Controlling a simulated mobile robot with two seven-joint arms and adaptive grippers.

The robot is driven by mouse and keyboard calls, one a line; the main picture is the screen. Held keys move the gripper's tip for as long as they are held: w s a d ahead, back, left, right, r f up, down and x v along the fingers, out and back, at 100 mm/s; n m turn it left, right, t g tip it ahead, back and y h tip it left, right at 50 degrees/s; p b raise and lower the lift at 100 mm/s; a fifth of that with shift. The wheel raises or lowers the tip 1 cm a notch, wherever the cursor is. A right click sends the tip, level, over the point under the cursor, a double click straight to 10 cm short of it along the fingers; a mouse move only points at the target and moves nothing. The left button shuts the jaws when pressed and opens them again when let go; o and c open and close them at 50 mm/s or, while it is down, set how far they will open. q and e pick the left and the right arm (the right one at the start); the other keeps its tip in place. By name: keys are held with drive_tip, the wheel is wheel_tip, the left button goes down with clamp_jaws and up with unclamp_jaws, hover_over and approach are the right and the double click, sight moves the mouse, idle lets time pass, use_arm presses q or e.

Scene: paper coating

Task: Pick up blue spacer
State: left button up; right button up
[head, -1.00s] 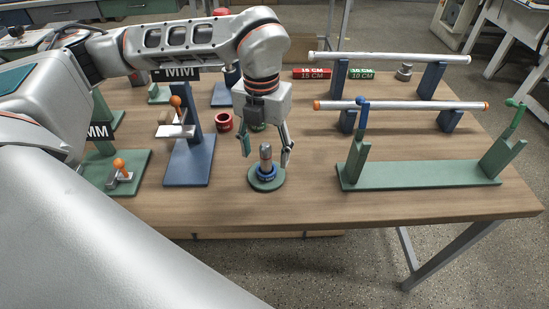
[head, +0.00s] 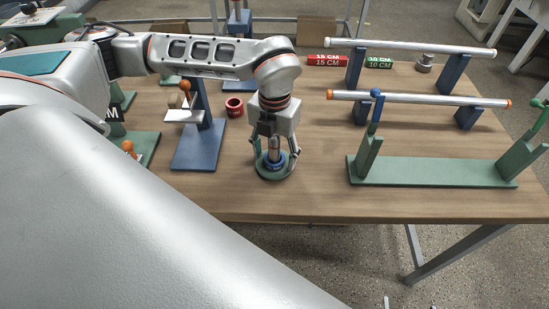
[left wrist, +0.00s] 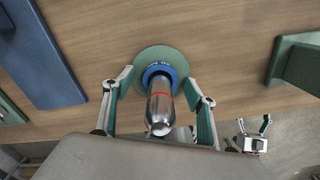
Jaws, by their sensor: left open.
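The blue spacer (head: 268,167) is a blue ring around an upright metal post (head: 274,147) on a round green base (head: 272,176), near the table's front. In the left wrist view the blue spacer (left wrist: 151,71) encircles the post, which has a red band. My left gripper (head: 277,160) is open above the base, one finger on each side of the post and spacer. The left wrist view shows the fingers (left wrist: 160,82) apart, with no clear contact on the ring. What appears to be my right gripper (left wrist: 253,130) shows small at the lower right, fingers apart, away from the table.
A blue stand (head: 197,150) is left of the base. A red ring (head: 234,107) stands behind. A long green stand (head: 430,172) is to the right, with metal tubes on blue supports (head: 415,98) behind it. Bare wood lies between the base and green stand.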

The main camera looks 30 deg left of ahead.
use_arm(q)
drive_tip(key=c, duration=1.2)
drive_tip(key=shift+r, duration=0.15)
